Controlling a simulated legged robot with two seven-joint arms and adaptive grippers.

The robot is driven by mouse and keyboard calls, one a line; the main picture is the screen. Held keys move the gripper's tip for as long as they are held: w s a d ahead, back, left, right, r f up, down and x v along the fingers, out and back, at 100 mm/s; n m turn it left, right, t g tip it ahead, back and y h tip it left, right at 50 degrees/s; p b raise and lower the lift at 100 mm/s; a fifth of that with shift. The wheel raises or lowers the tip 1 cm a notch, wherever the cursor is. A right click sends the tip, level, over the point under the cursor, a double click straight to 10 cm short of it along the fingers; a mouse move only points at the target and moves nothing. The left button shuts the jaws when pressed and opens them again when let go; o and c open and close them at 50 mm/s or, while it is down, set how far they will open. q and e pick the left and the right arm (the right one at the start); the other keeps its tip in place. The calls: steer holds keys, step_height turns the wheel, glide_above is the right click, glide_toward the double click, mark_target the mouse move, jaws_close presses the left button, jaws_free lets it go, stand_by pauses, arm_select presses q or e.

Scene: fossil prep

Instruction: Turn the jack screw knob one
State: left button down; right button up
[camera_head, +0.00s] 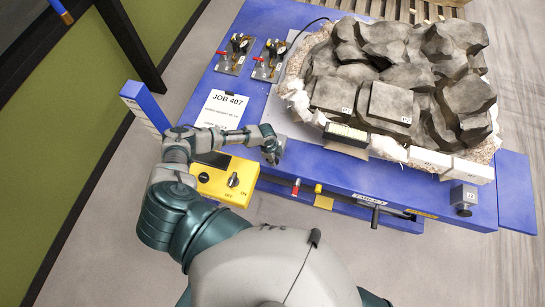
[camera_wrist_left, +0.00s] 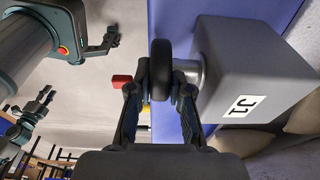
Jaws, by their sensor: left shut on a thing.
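The jack screw knob (camera_wrist_left: 160,70) labelled by its block as one is a dark round disc on a short silver shaft in the left wrist view. The shaft comes out of a grey block (camera_wrist_left: 250,70) marked J1. My left gripper (camera_wrist_left: 162,84) has its two fingers on either side of the knob and is shut on it. In the head view my left gripper (camera_head: 272,150) is at the table's front edge, left of centre. There the arm and gripper hide the knob.
A blue table (camera_head: 340,175) bears a large rock block (camera_head: 400,75) in a pale jacket. A yellow switch box (camera_head: 225,182) sits close beside my left forearm. A second grey jack block, J2 (camera_head: 463,197), is at the right end. A crank handle (camera_head: 374,217) sticks out in front.

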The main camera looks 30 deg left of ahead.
arm_select(q)
steer(key=y, duration=0.1)
steer(key=y+p, duration=0.1)
steer(key=shift+w+d+r+g+y, duration=0.1)
steer(key=shift+w+d+g+y, duration=0.1)
steer(key=shift+d+g+y, duration=0.15)
steer(key=y, duration=0.2)
steer(key=shift+d+f+g+y, duration=0.1)
steer(key=shift+f+g+y, duration=0.15)
steer(key=shift+y, duration=0.1)
steer(key=y, duration=0.1)
steer(key=y+b, duration=0.1)
steer(key=y, duration=0.1)
steer(key=shift+d+f+g, duration=0.15)
steer(key=shift+f+g, duration=0.15)
steer(key=shift+g, duration=0.1)
steer(key=shift+y+b, duration=1.1)
steer(key=shift+g, duration=0.3)
steer(key=shift+d, duration=0.1)
steer(key=c, duration=1.4)
jaws_free()
steer(key=shift+s, duration=0.1)
steer(key=shift+o, duration=0.2)
steer(key=shift+f, duration=0.1)
